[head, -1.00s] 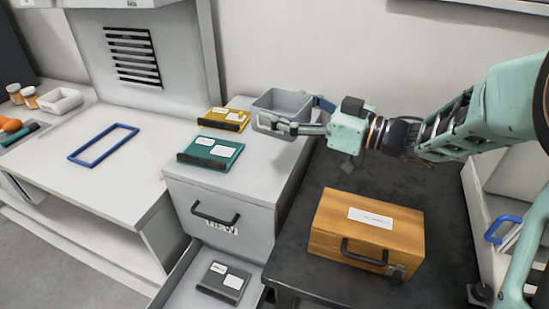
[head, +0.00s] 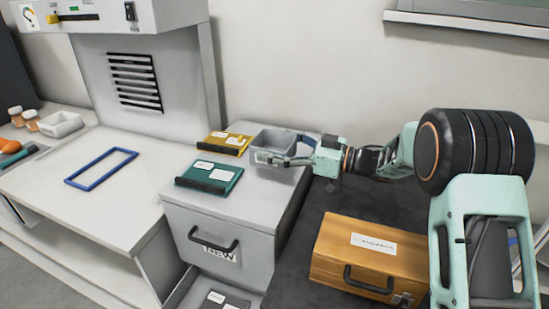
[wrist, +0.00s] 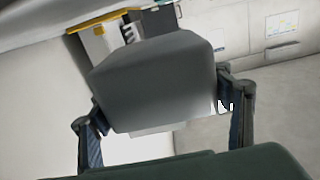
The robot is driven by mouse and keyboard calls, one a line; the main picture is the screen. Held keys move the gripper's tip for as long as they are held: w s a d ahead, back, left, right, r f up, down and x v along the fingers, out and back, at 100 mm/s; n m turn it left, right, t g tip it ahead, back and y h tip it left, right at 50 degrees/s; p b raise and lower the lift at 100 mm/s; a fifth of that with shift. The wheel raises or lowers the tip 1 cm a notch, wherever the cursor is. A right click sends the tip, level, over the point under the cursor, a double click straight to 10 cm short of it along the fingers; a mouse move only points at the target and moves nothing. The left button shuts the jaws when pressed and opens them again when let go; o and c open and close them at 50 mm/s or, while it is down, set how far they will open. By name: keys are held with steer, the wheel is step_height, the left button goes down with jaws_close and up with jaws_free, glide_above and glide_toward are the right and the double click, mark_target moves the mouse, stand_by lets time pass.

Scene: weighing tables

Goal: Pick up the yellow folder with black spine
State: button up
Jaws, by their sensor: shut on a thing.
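The yellow folder with black spine (head: 229,144) lies flat on the grey cabinet's top, near its back, with white labels facing up. My gripper (head: 272,157) is just to its right in the head view, shut on a grey open bin (head: 282,139), apart from the folder. In the wrist view, a large grey block (wrist: 155,85), seemingly the bin, fills the space between my fingers and hides much of what lies beyond. I cannot tell whether the bin touches the cabinet.
A teal folder (head: 209,178) lies in front of the yellow one on the grey cabinet (head: 262,200). A wooden case (head: 370,258) stands at the right. A blue frame (head: 102,168) lies on the white bench, left.

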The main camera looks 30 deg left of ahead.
steer(key=shift+w+a+f, duration=0.25)
steer(key=shift+w+f, duration=0.25)
steer(key=shift+f, duration=0.15)
steer(key=shift+w+f, duration=0.1)
steer(key=shift+f, duration=1.5)
steer(key=shift+f, duration=0.15)
steer(key=o, duration=1.2)
steer(key=shift+o, duration=0.2)
